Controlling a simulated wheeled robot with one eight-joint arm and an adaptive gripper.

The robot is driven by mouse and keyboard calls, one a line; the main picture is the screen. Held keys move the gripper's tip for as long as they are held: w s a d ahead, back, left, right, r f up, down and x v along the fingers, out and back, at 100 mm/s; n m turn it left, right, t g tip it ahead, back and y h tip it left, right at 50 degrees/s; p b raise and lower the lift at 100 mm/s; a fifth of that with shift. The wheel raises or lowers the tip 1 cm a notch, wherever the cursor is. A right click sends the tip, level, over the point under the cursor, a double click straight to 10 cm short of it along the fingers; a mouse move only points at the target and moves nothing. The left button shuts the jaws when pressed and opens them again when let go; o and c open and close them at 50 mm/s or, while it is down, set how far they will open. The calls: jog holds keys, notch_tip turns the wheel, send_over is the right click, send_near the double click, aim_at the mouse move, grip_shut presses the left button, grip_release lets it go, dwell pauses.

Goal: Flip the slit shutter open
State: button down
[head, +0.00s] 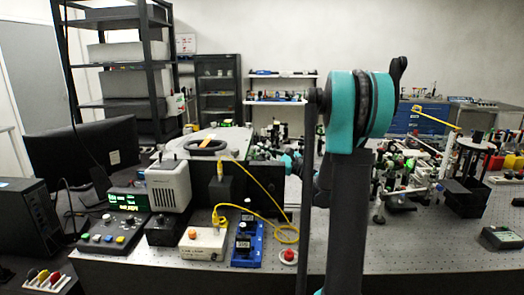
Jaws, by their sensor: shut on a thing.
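I cannot pick out the slit shutter in the head view. A grey box (168,187) with a rounded top stands on the bench left of centre. Dark box-shaped housings stand beside and behind it, one with a yellow fitting (220,171) on top. None shows a shutter flap that I can make out. My arm, teal and black, rises right of centre and hides part of the bench behind it. Small teal parts show low behind the arm, but no fingertips can be seen. My gripper is not visible, so what it touches is hidden.
A white box (203,243), a blue rack (248,258) and a red button (289,255) stand near the bench's front edge. A yellow cable (281,235) loops there. A control panel (110,227) is at left. Optics crowd the right side; the front right bench top (420,245) is fairly clear.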

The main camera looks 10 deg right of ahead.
jog(key=c, duration=1.6)
grip_release()
